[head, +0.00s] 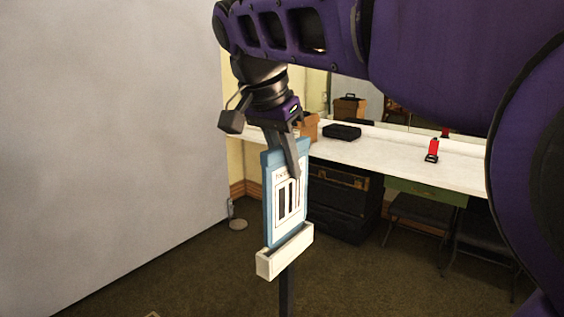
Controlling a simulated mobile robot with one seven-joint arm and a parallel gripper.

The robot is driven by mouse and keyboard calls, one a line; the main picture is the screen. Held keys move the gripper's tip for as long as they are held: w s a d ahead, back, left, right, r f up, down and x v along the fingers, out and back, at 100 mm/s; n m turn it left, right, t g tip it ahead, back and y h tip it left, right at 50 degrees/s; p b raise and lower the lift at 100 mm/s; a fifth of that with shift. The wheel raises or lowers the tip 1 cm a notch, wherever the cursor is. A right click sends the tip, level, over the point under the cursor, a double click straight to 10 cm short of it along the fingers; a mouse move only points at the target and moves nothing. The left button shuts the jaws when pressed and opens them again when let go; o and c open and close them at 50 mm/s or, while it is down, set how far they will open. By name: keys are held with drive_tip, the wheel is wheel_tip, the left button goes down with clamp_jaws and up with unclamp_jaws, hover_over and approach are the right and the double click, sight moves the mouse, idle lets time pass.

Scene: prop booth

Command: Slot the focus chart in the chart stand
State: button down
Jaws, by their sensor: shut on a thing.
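The focus chart (276,215) is a blue-edged board with a white printed face and dark bars. My gripper (294,165) is shut on its upper part, with one finger across the front face. The chart is upright with a slight tilt. The chart stand (287,256) is a white slotted holder on a dark post. The chart's lower edge is at the holder's slot, behind its front wall. I cannot tell how deep the edge sits or whether it touches the bottom.
A long white counter (400,155) runs along the mirror wall, with a black case (342,132) and a red object (432,150) on it. Dark cases (345,205) and chairs (420,212) stand beneath. A plain grey wall (100,130) fills the left.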

drive_tip(key=shift+f, duration=0.1)
drive_tip(key=shift+f+b, duration=0.65)
drive_tip(key=shift+f, duration=0.3)
drive_tip(key=shift+f+b, duration=0.65)
drive_tip(key=shift+f, duration=0.05)
drive_tip(key=c, duration=0.7)
unclamp_jaws()
wheel_tip(320, 180, up, 3)
drive_tip(key=p, duration=0.2)
drive_tip(key=shift+f+p, duration=0.15)
drive_tip(key=shift+p, duration=0.15)
drive_tip(key=shift+r+p, duration=0.35)
drive_tip(key=shift+r, duration=1.8)
